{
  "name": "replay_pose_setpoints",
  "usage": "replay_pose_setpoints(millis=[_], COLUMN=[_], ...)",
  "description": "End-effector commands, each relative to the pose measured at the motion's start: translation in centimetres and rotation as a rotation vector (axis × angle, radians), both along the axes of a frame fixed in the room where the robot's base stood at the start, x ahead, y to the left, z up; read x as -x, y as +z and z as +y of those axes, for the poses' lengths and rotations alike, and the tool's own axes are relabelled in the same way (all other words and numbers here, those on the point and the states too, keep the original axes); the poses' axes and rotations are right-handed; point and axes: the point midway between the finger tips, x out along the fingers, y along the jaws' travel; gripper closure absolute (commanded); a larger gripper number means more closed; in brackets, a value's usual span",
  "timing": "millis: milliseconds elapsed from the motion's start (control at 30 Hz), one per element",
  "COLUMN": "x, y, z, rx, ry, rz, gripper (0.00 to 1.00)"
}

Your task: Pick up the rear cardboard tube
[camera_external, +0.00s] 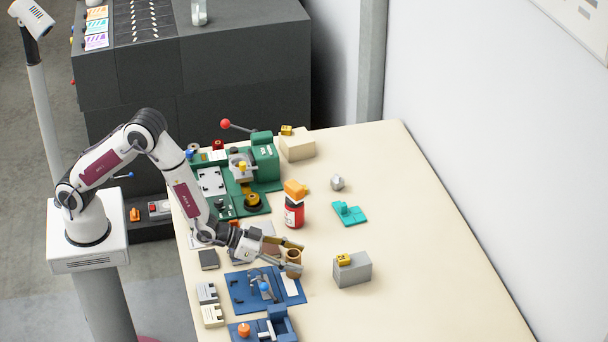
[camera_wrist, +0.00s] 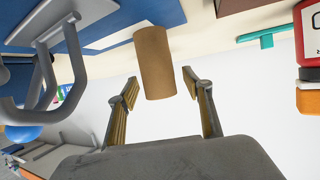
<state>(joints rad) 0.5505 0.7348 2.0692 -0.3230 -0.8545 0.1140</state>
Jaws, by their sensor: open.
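A brown cardboard tube (camera_external: 293,257) stands upright on the table in front of my gripper (camera_external: 291,255). In the wrist view the tube (camera_wrist: 154,62) shows between the two fingertips of my gripper (camera_wrist: 160,84), with a gap on each side. The fingers are spread open and hold nothing. In the external view one finger crosses in front of the tube and hides part of it.
A blue fixture (camera_external: 240,291) lies left of the tube, and a grey block (camera_external: 352,270) with a yellow piece stands to its right. A red-and-white can (camera_external: 294,215) with an orange top and a green machine (camera_external: 266,160) stand farther back. The table's right side is clear.

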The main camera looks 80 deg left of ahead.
Motion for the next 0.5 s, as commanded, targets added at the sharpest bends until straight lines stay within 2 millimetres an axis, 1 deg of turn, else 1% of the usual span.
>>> replay_pose_setpoints(millis=[167,200,267,300,333,500], x=[0.01,0.02,0.02,0.02,0.02,0.02], y=[0.00,0.01,0.01,0.01,0.01,0.02], z=[-0.01,0.00,0.00,0.00,0.00,-0.01], rx=[0.000,0.000,0.000,0.000,0.000,0.000], ry=[0.000,0.000,0.000,0.000,0.000,0.000], rz=[0.000,0.000,0.000,0.000,0.000,0.000], gripper=[0.50,0.52,0.68,0.78,0.85,0.86])
